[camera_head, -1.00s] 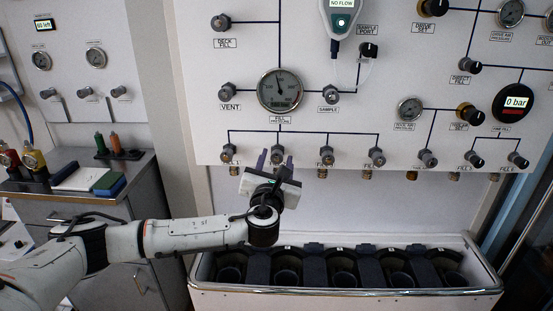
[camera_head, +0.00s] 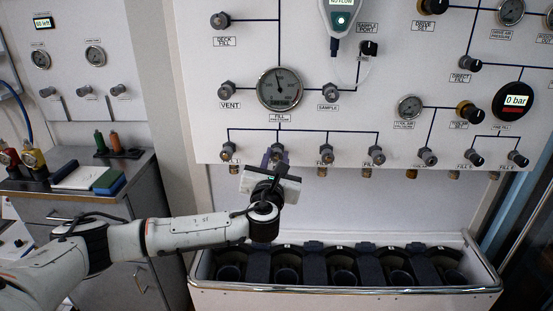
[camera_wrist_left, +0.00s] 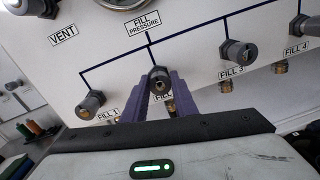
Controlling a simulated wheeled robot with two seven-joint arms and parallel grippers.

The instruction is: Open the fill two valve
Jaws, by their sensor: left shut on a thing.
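The fill two valve is a small metal knob (camera_wrist_left: 159,80) in the bottom row of the white panel; its label is partly hidden behind my fingers in the left wrist view. In the head view the knob (camera_head: 277,150) shows just above my left gripper (camera_head: 274,158). My left gripper (camera_wrist_left: 160,98) has its purple fingers on either side of the knob and is shut on it. The fill 1 knob (camera_wrist_left: 91,102) is to the left and the fill 3 knob (camera_wrist_left: 237,52) to the right. My right gripper is in neither view.
The fill pressure gauge (camera_head: 279,89) is above the knob row. The fill 4 knob (camera_head: 376,155) and several more knobs continue right. Below the panel stands a white trough (camera_head: 345,292) with several dark round holders. A grey cabinet (camera_head: 140,215) stands at left.

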